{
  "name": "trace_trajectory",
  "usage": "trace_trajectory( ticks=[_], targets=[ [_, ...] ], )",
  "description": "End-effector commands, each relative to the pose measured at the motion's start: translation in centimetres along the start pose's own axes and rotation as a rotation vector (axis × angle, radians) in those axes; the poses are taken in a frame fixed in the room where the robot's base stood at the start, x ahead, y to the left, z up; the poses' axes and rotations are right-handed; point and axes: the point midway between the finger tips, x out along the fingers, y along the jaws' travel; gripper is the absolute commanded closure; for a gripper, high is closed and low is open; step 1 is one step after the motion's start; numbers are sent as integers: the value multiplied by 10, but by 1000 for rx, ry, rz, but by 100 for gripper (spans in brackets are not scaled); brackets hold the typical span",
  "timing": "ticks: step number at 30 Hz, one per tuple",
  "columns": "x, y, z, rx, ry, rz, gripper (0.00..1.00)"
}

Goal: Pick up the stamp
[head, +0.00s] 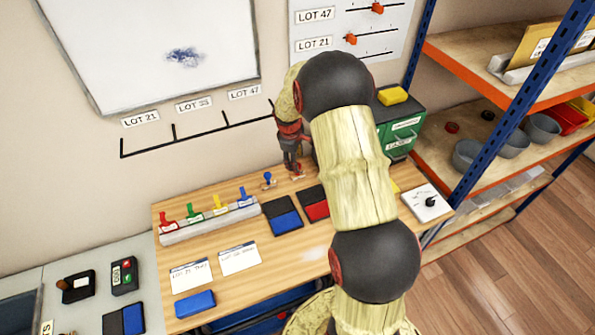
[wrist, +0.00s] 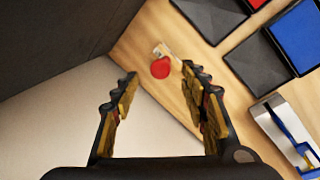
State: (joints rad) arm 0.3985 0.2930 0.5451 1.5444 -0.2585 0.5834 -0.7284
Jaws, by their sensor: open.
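A small round red-topped thing, which looks like a stamp seen from above (wrist: 160,67), stands on the wooden table with a pale piece showing beside its top. In the wrist view it lies beyond my open fingertips, roughly between their lines and nearer the right one. My gripper (wrist: 158,82) is open and nothing is between its fingers. In the head view my gripper (head: 292,168) points down near the table's back edge, and a small bit of red and white shows by its tips. A blue-knobbed stamp (head: 268,180) stands to its left.
Blue (head: 286,222) and red (head: 318,209) ink pads lie in front of my gripper. A rack of coloured handles (head: 210,222) stands at left. A green box (head: 400,135) and wall are close behind. Cards (head: 190,276) lie at the front left.

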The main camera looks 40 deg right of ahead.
Motion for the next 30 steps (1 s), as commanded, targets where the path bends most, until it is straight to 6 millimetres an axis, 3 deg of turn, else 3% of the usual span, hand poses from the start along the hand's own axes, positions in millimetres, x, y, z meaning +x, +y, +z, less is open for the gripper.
trace_trajectory(
  ticks=[15, 22, 30],
  targets=[
    [56, -1, 2, 2, -1, 0, 56],
    [57, -1, 2, 2, 1, 1, 56],
    [57, -1, 2, 2, 1, 0, 71]
  ],
)
